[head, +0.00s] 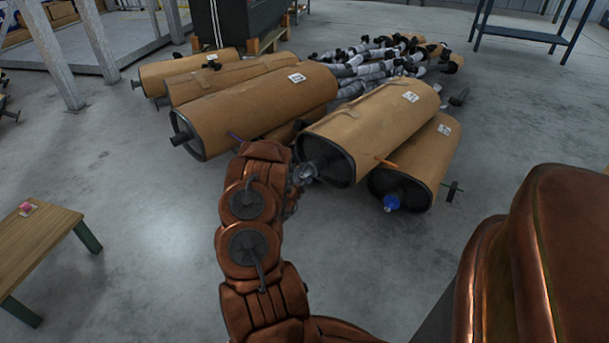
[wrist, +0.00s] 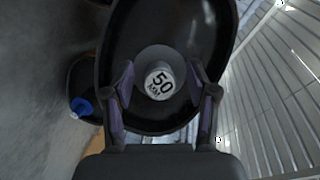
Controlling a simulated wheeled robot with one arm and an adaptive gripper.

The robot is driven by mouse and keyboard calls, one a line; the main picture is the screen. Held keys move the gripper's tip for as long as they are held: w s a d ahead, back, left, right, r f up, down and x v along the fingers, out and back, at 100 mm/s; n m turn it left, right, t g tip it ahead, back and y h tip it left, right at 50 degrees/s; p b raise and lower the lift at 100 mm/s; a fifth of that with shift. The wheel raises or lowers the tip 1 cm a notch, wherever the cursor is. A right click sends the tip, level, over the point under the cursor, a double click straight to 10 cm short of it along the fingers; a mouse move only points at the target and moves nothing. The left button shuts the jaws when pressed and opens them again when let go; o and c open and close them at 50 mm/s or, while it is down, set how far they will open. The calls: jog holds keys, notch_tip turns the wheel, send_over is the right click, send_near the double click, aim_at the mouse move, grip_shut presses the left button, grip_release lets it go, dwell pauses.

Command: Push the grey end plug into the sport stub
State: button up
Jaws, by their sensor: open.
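The grey end plug (wrist: 161,82), marked "50 MM", sits at the stub in the middle of a muffler's black end face (wrist: 150,25). In the head view this grey plug (head: 306,171) is at the front end of the brown middle-right muffler (head: 370,120). The plug covers the stub, so how deep it sits cannot be told. My gripper (wrist: 160,74) is open, with one purple finger on each side of the plug and gaps visible. In the head view my arm largely hides the gripper. No readable label names the sport stub.
A lower muffler (head: 430,165) at the right has a blue plug (head: 391,202). More brown mufflers (head: 255,105) lie at the left, with grey pipes (head: 375,65) behind. A wooden table (head: 40,240) with a small pink item (head: 27,208) stands left. Floor between is clear.

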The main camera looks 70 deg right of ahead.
jog(key=a+r, duration=0.2)
jog(key=a, duration=0.9)
jog(key=shift+a, duration=0.4)
jog(key=shift+w, duration=0.15)
